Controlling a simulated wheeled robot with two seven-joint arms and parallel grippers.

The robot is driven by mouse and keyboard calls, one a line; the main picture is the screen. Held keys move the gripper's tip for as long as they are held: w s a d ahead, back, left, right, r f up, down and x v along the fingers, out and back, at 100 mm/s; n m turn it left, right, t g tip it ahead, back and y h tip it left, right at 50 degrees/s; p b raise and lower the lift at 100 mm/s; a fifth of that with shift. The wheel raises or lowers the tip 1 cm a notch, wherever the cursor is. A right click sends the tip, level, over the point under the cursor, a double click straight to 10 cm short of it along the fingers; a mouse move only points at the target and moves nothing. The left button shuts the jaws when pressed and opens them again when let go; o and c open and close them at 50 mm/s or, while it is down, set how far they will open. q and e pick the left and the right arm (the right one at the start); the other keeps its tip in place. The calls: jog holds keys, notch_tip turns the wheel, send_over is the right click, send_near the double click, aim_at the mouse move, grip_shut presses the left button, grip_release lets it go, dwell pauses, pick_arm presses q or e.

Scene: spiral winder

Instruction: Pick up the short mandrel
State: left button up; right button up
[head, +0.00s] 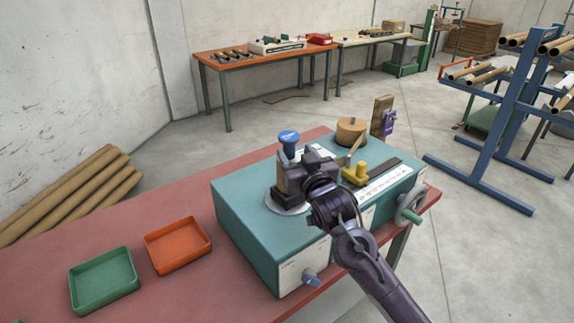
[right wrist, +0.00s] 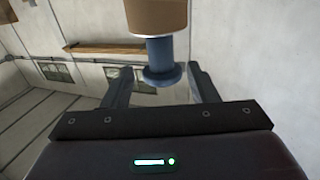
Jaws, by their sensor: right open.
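A blue piece with a wide round cap (head: 289,137), which I take for the short mandrel, stands upright on the teal winder (head: 245,222). In the right wrist view, its blue stem and flange (right wrist: 161,60) come out of a tan cylinder (right wrist: 157,16). In the head view, the tan part is mostly hidden by my right gripper (head: 296,177), above a pale round plate (head: 283,206). My right gripper is open, with a finger on each side of the blue stem and gaps visible between them. My left gripper is not in view.
The winder stands on a red table (head: 190,290). A green tray (head: 104,282) and an orange tray (head: 178,246) lie to the left.

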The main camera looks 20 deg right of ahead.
aim_at(291, 149)
jog(key=shift+w+a+r+p, duration=0.1)
jog(key=shift+w+r+p, duration=0.05)
jog(key=shift+w+p, duration=0.75)
jog(key=shift+w, duration=0.45)
jog(key=w, duration=0.1)
jog(key=w+f, duration=0.1)
jog(key=shift+w+a+p, duration=0.1)
jog(key=shift+w+p, duration=0.25)
jog(key=shift+w, duration=0.05)
jog(key=c, duration=0.9)
grip_shut()
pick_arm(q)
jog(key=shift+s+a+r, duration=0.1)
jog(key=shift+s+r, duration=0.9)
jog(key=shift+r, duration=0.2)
